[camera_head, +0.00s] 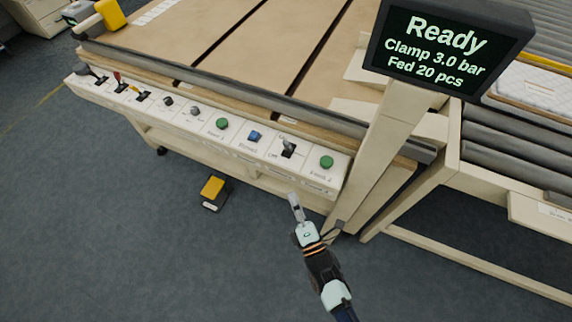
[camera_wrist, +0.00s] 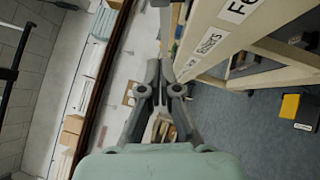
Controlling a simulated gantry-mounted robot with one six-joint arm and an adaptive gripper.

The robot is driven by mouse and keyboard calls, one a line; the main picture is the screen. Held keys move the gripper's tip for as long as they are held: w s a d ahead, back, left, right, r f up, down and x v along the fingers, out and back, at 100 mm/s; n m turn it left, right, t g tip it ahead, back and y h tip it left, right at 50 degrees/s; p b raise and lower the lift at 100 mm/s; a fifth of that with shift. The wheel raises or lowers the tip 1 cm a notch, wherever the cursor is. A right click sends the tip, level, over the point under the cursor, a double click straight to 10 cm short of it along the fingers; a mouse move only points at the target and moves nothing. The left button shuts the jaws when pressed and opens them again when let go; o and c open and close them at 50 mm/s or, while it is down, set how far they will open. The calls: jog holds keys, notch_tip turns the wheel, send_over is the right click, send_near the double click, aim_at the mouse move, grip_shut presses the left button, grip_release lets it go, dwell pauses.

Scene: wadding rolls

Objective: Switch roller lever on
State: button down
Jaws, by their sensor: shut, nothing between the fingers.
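The control panel (camera_head: 212,135) is a white strip along the table's front edge, with buttons, knobs and levers. In the wrist view, a label that seems to read "Rollers" (camera_wrist: 211,42) shows on a cream surface beside my gripper. My gripper (camera_head: 295,201) is shut and empty, below and in front of the panel's right end, apart from the lever.
A screen (camera_head: 443,47) on a post reads "Ready, Clamp 3.0 bar, Fed 20 pcs" and stands right of the panel. A yellow and black pedal (camera_head: 214,191) lies on the floor. Grey rollers (camera_head: 510,150) are at the right.

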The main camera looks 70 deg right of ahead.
aim_at(288, 146)
jog(key=shift+r, duration=0.1)
jog(key=b+x, duration=0.2)
jog(key=x, duration=0.7)
jog(key=shift+d, duration=0.1)
jog(key=d, duration=0.1)
jog(key=d+r, duration=0.1)
jog(key=d, duration=0.1)
jog(key=shift+w+d+r+p, duration=0.25)
jog(key=shift+r+p, duration=0.05)
jog(key=shift+p, duration=0.05)
jog(key=shift+d, duration=0.5)
jog(key=shift+s+r, duration=0.1)
